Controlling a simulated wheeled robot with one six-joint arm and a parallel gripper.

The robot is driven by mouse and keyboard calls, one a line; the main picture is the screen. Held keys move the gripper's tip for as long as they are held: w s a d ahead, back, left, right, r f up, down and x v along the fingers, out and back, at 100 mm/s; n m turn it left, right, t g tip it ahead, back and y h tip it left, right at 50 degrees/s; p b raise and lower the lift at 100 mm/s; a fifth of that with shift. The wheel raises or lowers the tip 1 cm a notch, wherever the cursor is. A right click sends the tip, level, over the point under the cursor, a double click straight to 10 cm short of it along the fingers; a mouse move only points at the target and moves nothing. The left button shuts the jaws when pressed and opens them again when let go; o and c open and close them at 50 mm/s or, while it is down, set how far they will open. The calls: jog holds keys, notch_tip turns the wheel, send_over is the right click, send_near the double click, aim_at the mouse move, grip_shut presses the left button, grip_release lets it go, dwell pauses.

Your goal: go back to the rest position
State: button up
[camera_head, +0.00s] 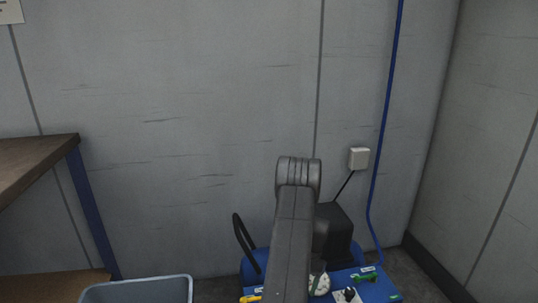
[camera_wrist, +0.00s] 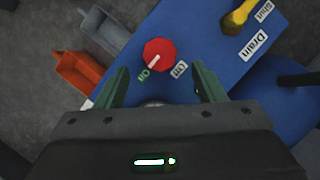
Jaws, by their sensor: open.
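My gripper (camera_wrist: 155,88) shows in the wrist view with its two green fingers spread apart and nothing between them. Just beyond the fingertips is a red octagonal knob (camera_wrist: 160,54) with a pale pointer, on a blue panel (camera_wrist: 206,50). A yellow handle (camera_wrist: 238,17) sits at the upper right of that panel. In the head view my arm rises at the middle and hides part of the blue equipment (camera_head: 375,288); my gripper is not visible there.
A grey bin (camera_head: 140,289) stands at the lower left, near a wooden bench (camera_head: 35,160). A blue hose (camera_head: 384,130) runs down the wall by a white socket box (camera_head: 359,158). Orange (camera_wrist: 82,72) and grey (camera_wrist: 103,28) bins lie on the floor beside the panel.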

jog(key=b+x, duration=0.1)
jog(key=x, duration=0.4)
jog(key=shift+s+f, duration=0.15)
jog(key=shift+f, duration=0.1)
jog(key=p+v, duration=0.4)
jog(key=v, duration=1)
jog(key=b+x, duration=0.4)
jog(key=x, duration=1)
jog(key=n+h, duration=0.1)
jog(key=n, duration=0.1)
jog(key=n+b, duration=0.1)
jog(key=n, duration=0.1)
jog(key=shift+a+n+g+h, duration=0.2)
jog(key=shift+n+g+h, duration=0.2)
jog(key=n+h, duration=0.1)
jog(key=n, duration=0.2)
jog(key=shift+a+n+b, duration=0.1)
jog(key=shift+n+b, duration=0.25)
jog(key=shift+n, duration=0.05)
jog(key=n+h, duration=0.1)
jog(key=n, duration=0.1)
jog(key=n+h+b, duration=0.1)
jog(key=n, duration=0.2)
jog(key=shift+a+f+n+t+b, duration=0.1)
jog(key=shift+a+n+t+b, duration=0.05)
jog(key=shift+n+t+b, duration=0.2)
jog(key=n+t+h+b, duration=0.1)
jog(key=n, duration=0.3)
